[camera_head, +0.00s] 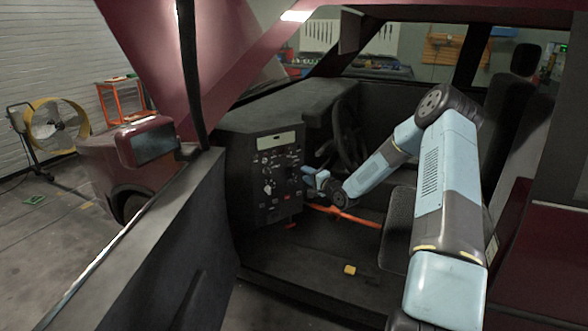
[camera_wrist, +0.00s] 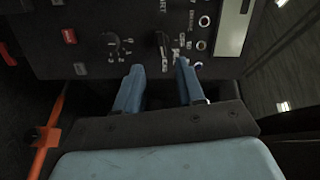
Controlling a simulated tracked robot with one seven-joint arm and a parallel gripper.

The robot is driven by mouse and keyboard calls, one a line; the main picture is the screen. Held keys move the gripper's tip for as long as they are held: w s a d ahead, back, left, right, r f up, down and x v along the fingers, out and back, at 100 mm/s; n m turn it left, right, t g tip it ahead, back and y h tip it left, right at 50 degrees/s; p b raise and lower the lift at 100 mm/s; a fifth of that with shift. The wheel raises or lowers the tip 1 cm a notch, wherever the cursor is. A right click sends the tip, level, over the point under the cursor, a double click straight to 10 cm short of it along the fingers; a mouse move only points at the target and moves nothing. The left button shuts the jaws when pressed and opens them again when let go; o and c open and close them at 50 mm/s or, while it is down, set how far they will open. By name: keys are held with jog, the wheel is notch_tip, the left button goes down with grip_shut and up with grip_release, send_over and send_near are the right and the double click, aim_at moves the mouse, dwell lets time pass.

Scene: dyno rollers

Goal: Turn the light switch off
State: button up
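The dark control panel (camera_head: 250,190) stands inside the car, left of the steering wheel, with several knobs, switches and red buttons. In the wrist view its face (camera_wrist: 90,18) fills the top. A lever-like switch (camera_wrist: 163,45) shows there near the middle, with a round dial (camera_wrist: 113,45) to its left. The small lettering is too blurred to tell surely which control is the light switch. My gripper (camera_wrist: 157,72) is open, its two blue fingers apart and nothing seen between them. The lever lies just beyond the fingertips. In the head view my gripper (camera_head: 314,181) is by the panel's right side.
The steering wheel (camera_head: 347,130) is behind my gripper, close to my forearm. A seat (camera_head: 398,228) is under my arm. An orange bar (camera_head: 345,214) crosses below the gripper. A yellow block (camera_head: 350,270) lies on the car floor. The open door (camera_head: 150,265) is at left.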

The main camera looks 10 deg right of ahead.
aim_at(293, 166)
jog(key=x, duration=0.9)
jog(key=shift+c, duration=0.2)
grip_shut()
